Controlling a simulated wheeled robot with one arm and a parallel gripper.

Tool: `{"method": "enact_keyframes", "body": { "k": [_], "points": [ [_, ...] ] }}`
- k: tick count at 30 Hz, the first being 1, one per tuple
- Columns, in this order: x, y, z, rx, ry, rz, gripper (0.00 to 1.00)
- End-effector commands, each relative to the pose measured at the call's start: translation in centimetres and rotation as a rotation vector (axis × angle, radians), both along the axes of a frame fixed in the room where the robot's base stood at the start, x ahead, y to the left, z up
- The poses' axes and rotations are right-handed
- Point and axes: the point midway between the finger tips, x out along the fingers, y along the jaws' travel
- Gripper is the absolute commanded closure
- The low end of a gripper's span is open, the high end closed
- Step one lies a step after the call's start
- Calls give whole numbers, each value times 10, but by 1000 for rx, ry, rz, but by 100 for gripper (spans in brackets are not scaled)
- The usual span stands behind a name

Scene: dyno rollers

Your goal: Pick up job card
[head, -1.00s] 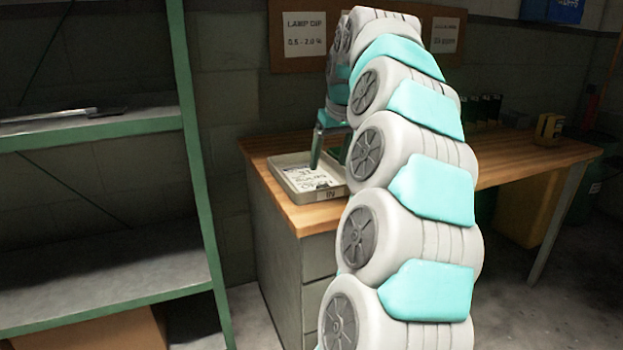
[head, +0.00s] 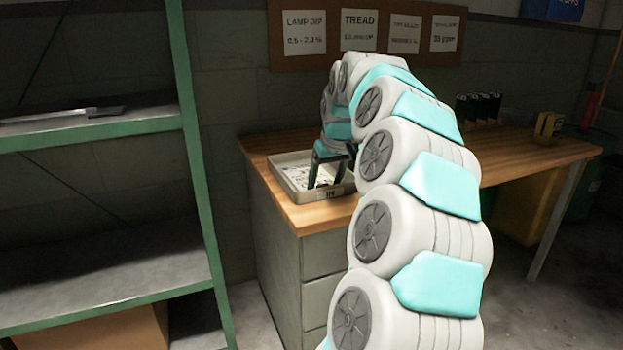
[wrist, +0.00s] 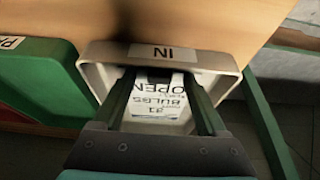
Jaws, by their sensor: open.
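The job card (wrist: 158,98) is a white printed card lying in the tray; its text, including "OPEN" and "BULBS", appears upside down in the wrist view. In the head view the card (head: 297,178) shows partly, to the left of my gripper. The tray (head: 283,162) is pale, with a low rim and an "IN" label, which also shows in the wrist view (wrist: 100,72). My gripper (head: 326,185) is open, pointing down into the tray. In the wrist view its two fingers (wrist: 160,80) stand either side of the card's visible part. I cannot tell whether they touch it.
The tray sits on a wooden bench (head: 262,148) at its left end. A green metal shelf unit (head: 195,150) stands to the left. A green thing (wrist: 40,75) lies beside the tray in the wrist view. Dark boxes (head: 478,107) and a yellow item (head: 547,126) stand farther right.

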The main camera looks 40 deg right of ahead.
Motion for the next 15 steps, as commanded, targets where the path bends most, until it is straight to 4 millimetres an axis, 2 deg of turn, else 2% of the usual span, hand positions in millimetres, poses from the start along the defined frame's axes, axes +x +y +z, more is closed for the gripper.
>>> {"method": "enact_keyframes", "body": {
  "k": [3,15],
  "points": [
    [0,0,0,0,0,0,26],
    [0,0,0,1,1,0,71]
  ]
}}
